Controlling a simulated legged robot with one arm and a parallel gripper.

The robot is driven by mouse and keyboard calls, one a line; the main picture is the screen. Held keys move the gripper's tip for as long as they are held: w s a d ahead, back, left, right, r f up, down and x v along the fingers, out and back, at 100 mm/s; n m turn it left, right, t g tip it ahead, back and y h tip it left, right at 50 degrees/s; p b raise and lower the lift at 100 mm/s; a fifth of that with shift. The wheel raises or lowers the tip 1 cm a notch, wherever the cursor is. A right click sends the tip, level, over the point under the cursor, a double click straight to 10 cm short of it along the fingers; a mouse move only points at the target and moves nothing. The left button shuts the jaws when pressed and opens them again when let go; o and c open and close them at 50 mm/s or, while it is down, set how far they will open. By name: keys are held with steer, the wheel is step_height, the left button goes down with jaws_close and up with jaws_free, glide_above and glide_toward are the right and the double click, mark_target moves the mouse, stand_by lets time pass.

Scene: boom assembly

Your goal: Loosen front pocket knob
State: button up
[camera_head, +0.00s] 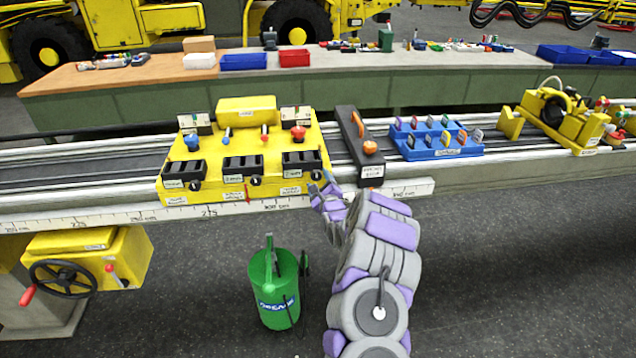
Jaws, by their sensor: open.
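A yellow fixture (238,190) sits on the rail bench, with three black pockets along its front edge: left (183,170), middle (243,165) and right (300,160). Each pocket has a small dark round knob at its lower front: left knob (195,185), middle knob (256,181) and right knob (316,175). My gripper (322,186) is open at the fixture's front right corner, just below and right of the right knob. I cannot tell whether a finger touches that knob. The fingers look empty.
A blue rack (433,141) is farther right. A black handwheel (63,279) is lower left.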

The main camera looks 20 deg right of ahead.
steer(key=shift+w, duration=0.65)
steer(key=c, duration=1.1)
